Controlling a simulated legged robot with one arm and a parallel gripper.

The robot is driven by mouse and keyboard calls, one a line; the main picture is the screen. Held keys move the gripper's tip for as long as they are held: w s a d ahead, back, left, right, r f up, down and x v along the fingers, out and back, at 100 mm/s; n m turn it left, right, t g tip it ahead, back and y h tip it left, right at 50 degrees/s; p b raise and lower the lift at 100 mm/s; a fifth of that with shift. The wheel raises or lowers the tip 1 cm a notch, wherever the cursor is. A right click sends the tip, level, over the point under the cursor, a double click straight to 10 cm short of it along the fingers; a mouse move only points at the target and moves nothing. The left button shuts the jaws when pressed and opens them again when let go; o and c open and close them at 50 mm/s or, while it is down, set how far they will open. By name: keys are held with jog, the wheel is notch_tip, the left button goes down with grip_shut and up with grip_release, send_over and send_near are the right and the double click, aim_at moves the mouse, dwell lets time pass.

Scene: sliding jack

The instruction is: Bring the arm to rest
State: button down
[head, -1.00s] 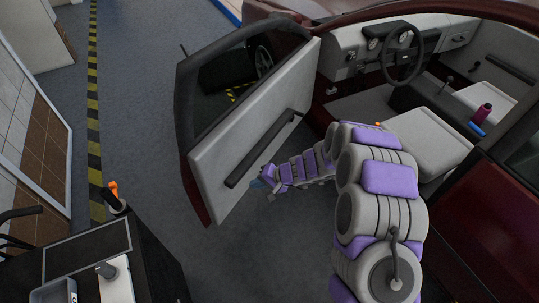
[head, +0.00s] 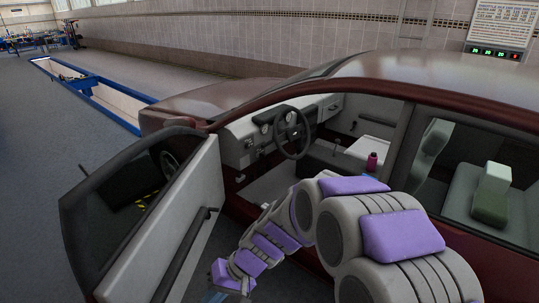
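My arm (head: 375,225), grey with purple pads, reaches in from the lower right and bends down toward the open car door. Its end, my gripper (head: 222,292), is low in the picture, just right of the door's inner panel and handle bar. The fingertips are small and partly cut off by the bottom edge, so their opening does not show. No held object is visible.
A dark red car (head: 230,97) stands with its door (head: 165,240) swung open on the left. Inside are a steering wheel (head: 292,132) and a magenta bottle (head: 372,161). A blue-edged pit (head: 95,92) lies beyond. The grey floor at left is clear.

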jog(key=s+d+r+m+h, duration=0.1)
jog(key=s+d+r+h, duration=0.2)
jog(key=s+d, duration=0.7)
jog(key=s+d+r+m+h, duration=0.2)
jog(key=s+d+r+h, duration=0.2)
jog(key=s+d, duration=0.7)
jog(key=d, duration=0.5)
jog(key=shift+d+t+h, duration=0.35)
jog(key=shift+t+h, duration=0.05)
